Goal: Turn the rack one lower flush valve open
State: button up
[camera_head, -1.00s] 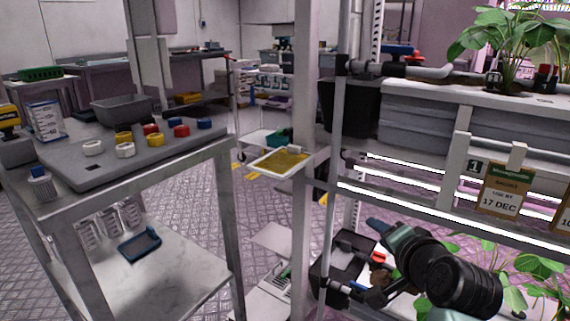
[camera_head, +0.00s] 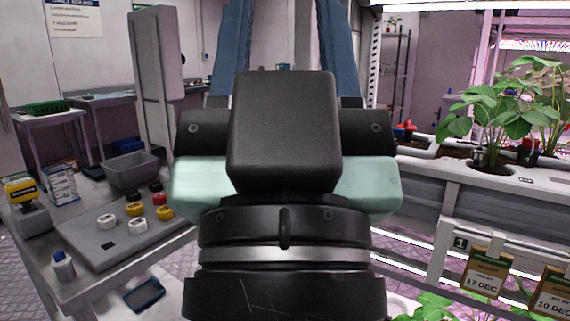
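My gripper (camera_head: 283,35) fills the middle of the head view, close to the camera, its two blue fingers pointing up and away. The fingers are wide apart with nothing seen between them. Rack one (camera_head: 420,180) stands to the right, with a "1" tag (camera_head: 460,243) on its front rail. A red and blue valve handle (camera_head: 404,131) shows on the upper pipe at the rack's near end. The lower flush valve is not visible; my gripper and wrist cover much of the area around the rack's near end.
A steel bench (camera_head: 185,240) at left bears a grey board (camera_head: 85,250) with several coloured knobs, a grey bin (camera_head: 130,170) and a yellow device (camera_head: 22,192). Strawberry plants (camera_head: 495,110) grow on the upper tier. Date cards (camera_head: 482,275) hang from the rail.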

notch_tip(320, 180, up, 29)
jog(key=p, duration=2.7)
jog(key=shift+r, duration=0.2)
jog(key=shift+a, duration=0.1)
